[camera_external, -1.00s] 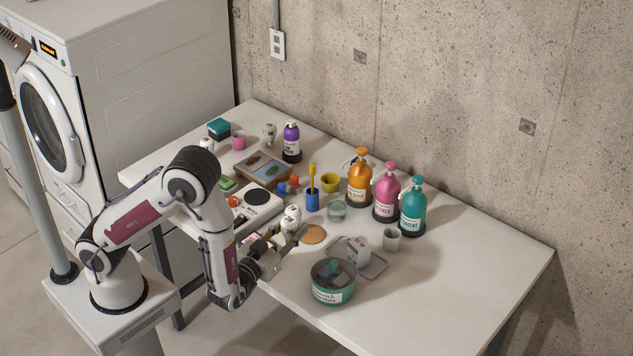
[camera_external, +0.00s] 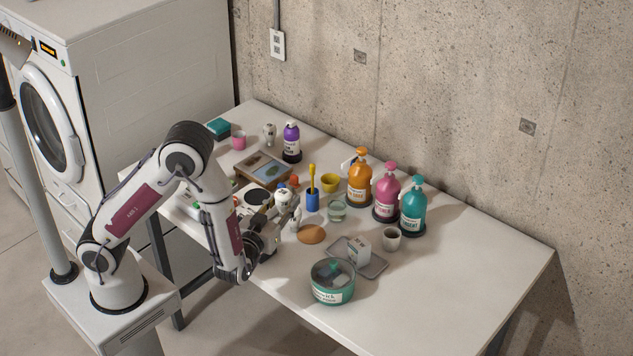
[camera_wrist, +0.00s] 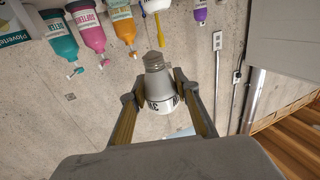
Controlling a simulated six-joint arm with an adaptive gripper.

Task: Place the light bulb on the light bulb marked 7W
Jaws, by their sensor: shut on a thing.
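My gripper (camera_external: 284,222) is shut on a light bulb, held above the table's front part beside the black-and-white device. In the wrist view the bulb (camera_wrist: 158,85) sits between both fingers (camera_wrist: 158,103). It has a grey screw base and a pale body with dark lettering that is only partly readable. In the external view a white bulb-like shape (camera_external: 283,195) shows just above my fingers. Another white bulb-like thing (camera_external: 269,133) stands at the back left of the table, beside the purple bottle. I cannot read a 7W mark on anything.
A purple bottle (camera_external: 291,141), a wooden framed tray (camera_external: 243,178), a blue cup with a yellow brush (camera_external: 312,200) and orange (camera_external: 359,180), pink (camera_external: 386,195) and teal (camera_external: 412,208) pump bottles stand around. A round green tin (camera_external: 332,283) is at front. The table's right side is clear.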

